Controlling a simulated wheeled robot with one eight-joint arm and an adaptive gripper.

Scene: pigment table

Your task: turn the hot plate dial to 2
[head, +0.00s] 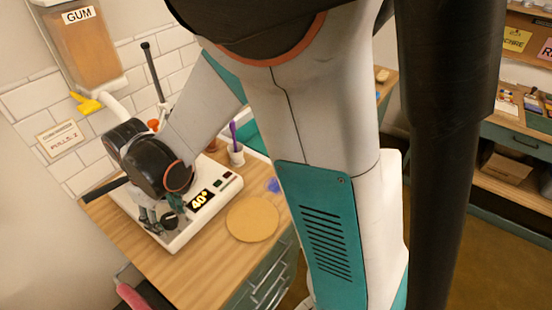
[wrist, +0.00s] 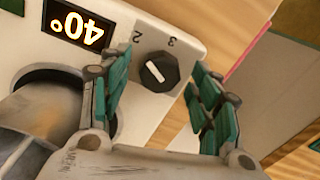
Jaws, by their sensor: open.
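The hot plate (head: 218,200) is a white unit on the wooden counter with a lit display reading 40° (head: 199,200). The display appears upside down in the wrist view (wrist: 77,25). Its black round dial (wrist: 158,72) has a white mark slanting from upper left to lower right. The numbers 2 (wrist: 137,37) and 3 (wrist: 171,42) are printed above the dial in that view. I cannot tell exactly which number the mark points to. My gripper (wrist: 163,82) is open, with one teal-padded finger on each side of the dial, apart from it.
A round tan mat (head: 252,220) lies right of the hot plate. A white cup with a purple tool (head: 236,154) stands behind it. Wood is bare in front of the plate.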

